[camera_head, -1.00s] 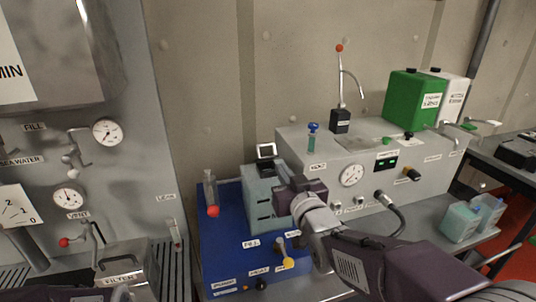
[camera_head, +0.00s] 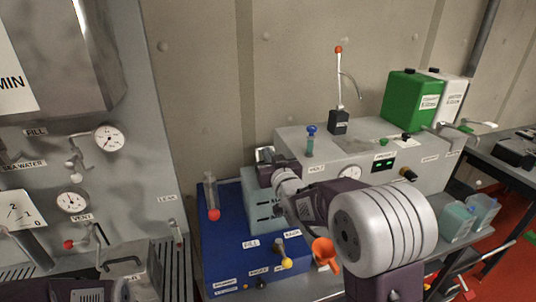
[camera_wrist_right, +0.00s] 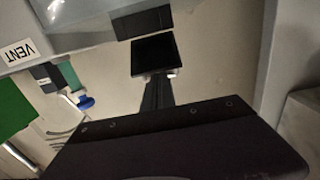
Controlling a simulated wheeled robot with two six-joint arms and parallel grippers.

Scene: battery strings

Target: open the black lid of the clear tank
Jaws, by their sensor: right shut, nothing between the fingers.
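The tank (camera_head: 257,203) is a pale teal box standing on the blue unit. Its small black lid (camera_head: 264,152) is at the top, partly hidden behind my right gripper (camera_head: 276,170). The lid looks raised, but its exact angle is hard to tell. In the right wrist view a black square plate, which looks like the lid (camera_wrist_right: 153,54), lies just beyond the fingertips of my right gripper (camera_wrist_right: 157,93). The fingers are shut and empty; I cannot tell whether they touch the plate.
The blue unit (camera_head: 222,252) has a red-tipped tube, a yellow-knobbed handle and an orange funnel (camera_head: 325,251) beside it. A grey console (camera_head: 340,145) with gauges stands close on the right. A wall panel (camera_head: 145,150) with gauges fills the left.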

